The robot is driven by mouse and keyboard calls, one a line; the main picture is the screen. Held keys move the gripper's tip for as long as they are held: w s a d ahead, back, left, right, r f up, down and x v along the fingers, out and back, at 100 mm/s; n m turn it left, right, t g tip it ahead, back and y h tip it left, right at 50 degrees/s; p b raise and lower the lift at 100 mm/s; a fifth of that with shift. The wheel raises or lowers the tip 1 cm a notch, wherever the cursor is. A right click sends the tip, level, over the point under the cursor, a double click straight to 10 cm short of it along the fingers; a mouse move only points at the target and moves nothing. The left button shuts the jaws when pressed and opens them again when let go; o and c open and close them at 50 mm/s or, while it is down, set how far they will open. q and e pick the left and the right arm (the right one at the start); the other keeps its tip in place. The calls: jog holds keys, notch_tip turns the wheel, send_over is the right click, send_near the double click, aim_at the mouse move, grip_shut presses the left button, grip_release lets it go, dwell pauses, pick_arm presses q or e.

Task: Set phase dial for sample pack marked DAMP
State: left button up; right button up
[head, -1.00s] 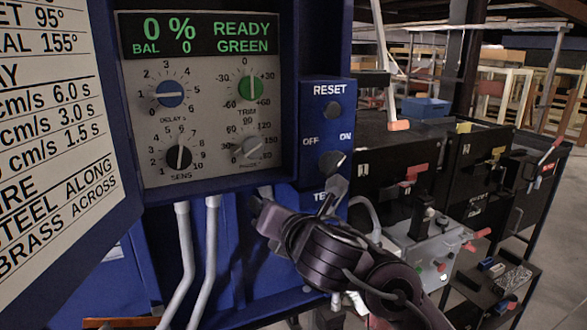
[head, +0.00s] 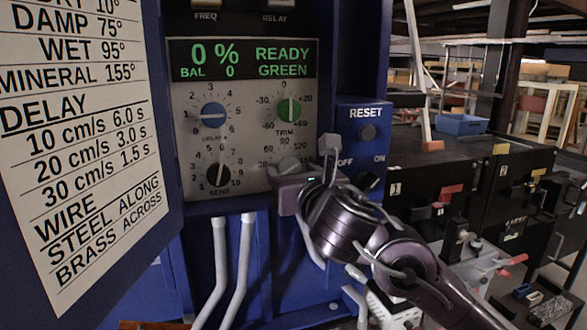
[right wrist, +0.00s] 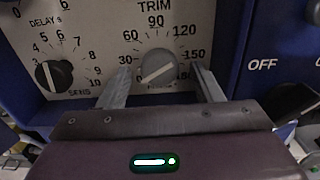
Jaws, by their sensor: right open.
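The grey phase dial (right wrist: 158,68) sits low on the panel (head: 180,165), on a scale with 60, 90, 120 and 150 showing. Its ridge lies aslant, but which end is the pointer is unclear. In the head view the dial (head: 289,164) is partly hidden by my right gripper (head: 302,160). In the right wrist view the fingers of this gripper (right wrist: 160,74) are open, one on each side of the dial, with gaps visible. The chart (head: 70,130) reads DAMP 75°. My left gripper is out of view.
The display (head: 240,60) reads 0 %, READY, BAL 0, GREEN. The delay dial (head: 213,116), sens dial (head: 219,175) and green trim dial (head: 289,110) are close by. A RESET button (head: 368,132) and an OFF/ON knob (head: 367,182) are at the right.

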jog(key=shift+w, duration=0.2)
jog(key=shift+s, duration=0.1)
jog(key=shift+c, duration=0.2)
jog(key=c, duration=0.9)
jog(key=shift+c, duration=0.2)
